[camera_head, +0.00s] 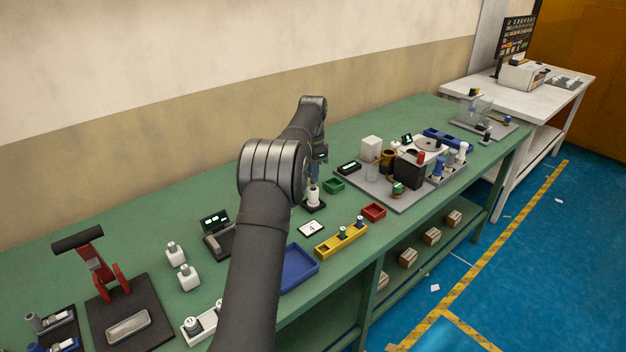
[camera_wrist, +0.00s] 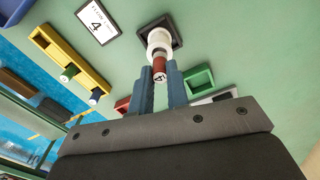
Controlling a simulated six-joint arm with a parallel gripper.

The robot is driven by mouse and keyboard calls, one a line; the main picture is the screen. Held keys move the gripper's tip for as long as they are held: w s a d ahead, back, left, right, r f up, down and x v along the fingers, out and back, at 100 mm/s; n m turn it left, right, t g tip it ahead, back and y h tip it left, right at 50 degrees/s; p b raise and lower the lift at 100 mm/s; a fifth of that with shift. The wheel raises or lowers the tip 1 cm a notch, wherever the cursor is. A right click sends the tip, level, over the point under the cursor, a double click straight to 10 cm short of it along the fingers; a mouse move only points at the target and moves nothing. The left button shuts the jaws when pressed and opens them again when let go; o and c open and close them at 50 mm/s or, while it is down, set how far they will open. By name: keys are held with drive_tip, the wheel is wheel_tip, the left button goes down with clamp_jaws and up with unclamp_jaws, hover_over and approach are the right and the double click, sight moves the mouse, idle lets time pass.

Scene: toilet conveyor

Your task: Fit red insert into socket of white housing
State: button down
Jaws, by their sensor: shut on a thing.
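The white housing (camera_wrist: 159,41) stands in a square black holder (camera_wrist: 171,24) on the green bench. In the head view the housing (camera_head: 313,196) is upright, just below the end of my arm. My gripper (camera_wrist: 161,70) is shut on the red insert (camera_wrist: 159,64), which has a white end with a dark mark facing the wrist camera. The insert is lined up with the housing and appears to meet its near end. I cannot tell whether it touches or is partly inside the socket. In the head view I cannot make out the insert.
A green tray (camera_head: 334,185) and a red tray (camera_head: 373,212) lie near the holder. A card marked 4 (camera_head: 311,228) and a yellow rack (camera_head: 341,239) are in front. A grey board (camera_head: 402,201) with several parts stands to the right; a blue tray (camera_head: 299,268) lies nearer.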

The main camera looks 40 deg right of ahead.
drive_tip(key=shift+f, duration=1.35)
drive_tip(key=shift+f, duration=0.1)
drive_tip(key=c, duration=1.4)
unclamp_jaws()
wheel_tip(320, 180, up, 12)
drive_tip(key=shift+r, duration=0.1)
hover_over(313, 187)
drive_tip(key=shift+w+d+f, duration=0.1)
drive_tip(key=shift+f, duration=1.45)
drive_tip(key=shift+w+d+f, duration=0.1)
drive_tip(key=shift+w+f, duration=0.05)
drive_tip(key=shift+f, duration=1.35)
drive_tip(key=shift+w+d+f, duration=0.1)
drive_tip(key=shift+f, duration=1.45)
drive_tip(key=shift+f, duration=0.1)
